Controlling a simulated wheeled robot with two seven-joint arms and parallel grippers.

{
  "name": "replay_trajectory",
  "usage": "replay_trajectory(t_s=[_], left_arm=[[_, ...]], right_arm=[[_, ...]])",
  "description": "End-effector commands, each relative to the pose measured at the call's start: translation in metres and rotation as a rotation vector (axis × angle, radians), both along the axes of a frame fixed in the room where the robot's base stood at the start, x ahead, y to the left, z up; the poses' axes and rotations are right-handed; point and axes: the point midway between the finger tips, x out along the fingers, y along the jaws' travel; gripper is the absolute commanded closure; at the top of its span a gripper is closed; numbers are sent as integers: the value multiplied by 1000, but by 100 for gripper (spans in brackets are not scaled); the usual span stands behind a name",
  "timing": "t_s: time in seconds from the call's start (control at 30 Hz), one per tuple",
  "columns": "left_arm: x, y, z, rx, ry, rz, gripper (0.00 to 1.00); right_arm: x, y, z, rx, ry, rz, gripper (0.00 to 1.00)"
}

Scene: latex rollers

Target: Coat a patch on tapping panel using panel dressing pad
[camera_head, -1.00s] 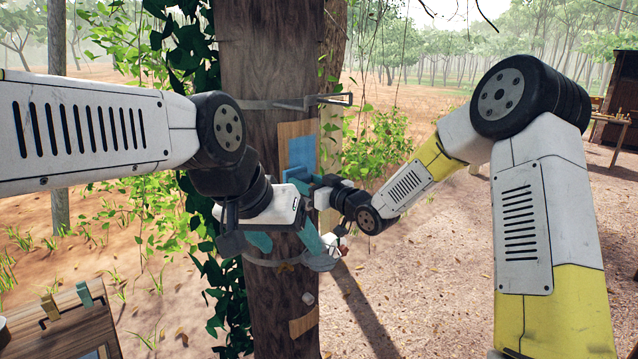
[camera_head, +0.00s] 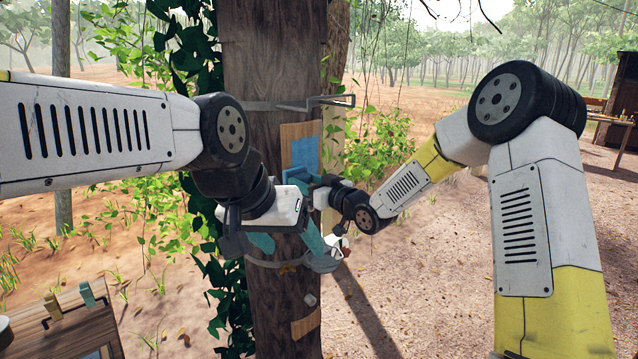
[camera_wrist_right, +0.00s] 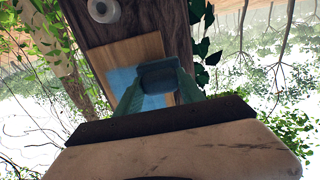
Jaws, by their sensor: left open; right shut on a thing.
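The tapping panel (camera_head: 289,133) is a light wooden board on the tree trunk with a blue patch (camera_head: 306,150) on it. The panel (camera_wrist_right: 97,62) and blue patch (camera_wrist_right: 121,78) also show in the right wrist view. My right gripper (camera_head: 304,180) is shut on the dark teal dressing pad (camera_wrist_right: 158,76), just below the blue patch in the head view. In the wrist view the pad overlaps the blue area; I cannot tell whether it touches the panel. My left gripper (camera_head: 288,243) is open, lower, in front of the trunk, with its teal fingers spread.
The trunk (camera_head: 270,60) carries a metal bracket (camera_head: 318,102) above the panel. A grey cup-like thing (camera_head: 322,263) is beside my left gripper's right finger. A wooden stand with clips (camera_head: 62,325) is at the lower left.

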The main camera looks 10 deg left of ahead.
Motion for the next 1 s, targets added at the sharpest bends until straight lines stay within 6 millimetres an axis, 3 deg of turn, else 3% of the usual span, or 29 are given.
replay_trajectory(t_s=[0.37,1.0], left_arm=[[0,0,0,0,0,0,30],[0,0,0,0,0,0,30]], right_arm=[[4,4,0,0,0,0,87],[35,-21,0,1,-1,0,87]])
